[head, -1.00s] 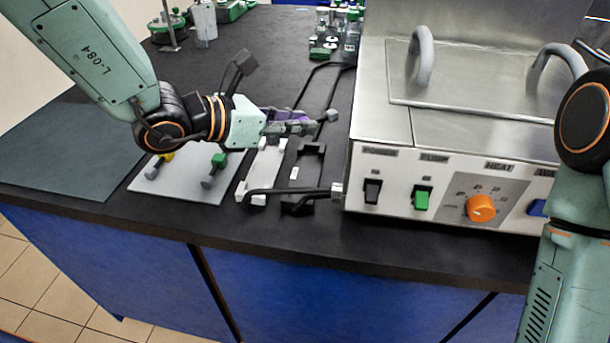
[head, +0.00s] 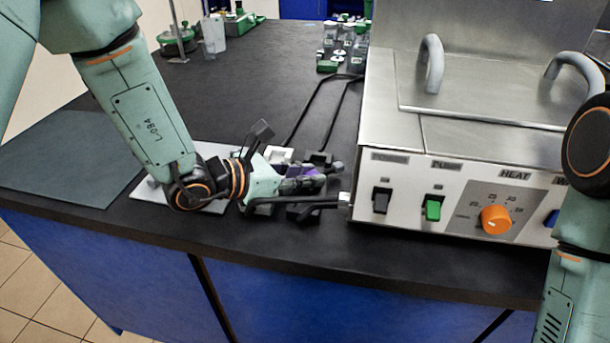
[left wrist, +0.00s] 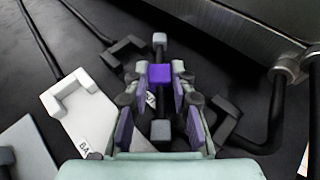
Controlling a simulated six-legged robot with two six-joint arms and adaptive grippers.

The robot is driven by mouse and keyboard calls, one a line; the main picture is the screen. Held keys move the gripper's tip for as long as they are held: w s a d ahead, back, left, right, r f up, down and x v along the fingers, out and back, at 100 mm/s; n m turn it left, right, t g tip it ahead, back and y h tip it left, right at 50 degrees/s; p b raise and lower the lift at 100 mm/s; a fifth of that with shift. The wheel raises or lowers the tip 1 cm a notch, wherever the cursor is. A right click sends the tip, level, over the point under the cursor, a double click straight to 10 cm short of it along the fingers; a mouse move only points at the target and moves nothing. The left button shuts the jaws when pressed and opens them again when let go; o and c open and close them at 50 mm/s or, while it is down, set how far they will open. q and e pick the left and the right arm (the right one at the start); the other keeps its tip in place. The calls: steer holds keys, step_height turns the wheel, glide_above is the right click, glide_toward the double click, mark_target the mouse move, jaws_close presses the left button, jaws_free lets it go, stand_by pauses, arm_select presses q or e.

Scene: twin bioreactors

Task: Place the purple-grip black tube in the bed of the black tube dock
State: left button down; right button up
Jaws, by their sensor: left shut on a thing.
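My left gripper (head: 303,180) is shut on the purple grip (left wrist: 161,74) of the black tube, low over the bench. In the left wrist view the tube's grey end (left wrist: 159,39) sticks out beyond the fingers, and its other grey end (left wrist: 160,130) shows between them. The black tube dock (head: 303,214) is beneath the gripper, its middle hidden. In the left wrist view one dock end (left wrist: 124,56) shows left of the tube and the other (left wrist: 228,121) to its right. The tube looks turned across the dock; I cannot tell whether it touches it. My right gripper is not in view.
A white dock (left wrist: 82,108) labelled BA lies left of the black one. A grey board (head: 150,190) sits partly under my left arm. The steel heater unit (head: 400,185), with a black hose by its front corner, stands close on the right. Bottles stand behind.

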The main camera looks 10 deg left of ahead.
arm_select(q)
steer(key=shift+s+f, duration=0.1)
steer(key=c, duration=1.5)
jaws_free()
steer(key=shift+d, duration=0.15)
steer(key=o, duration=0.4)
steer(key=shift+c, duration=0.2)
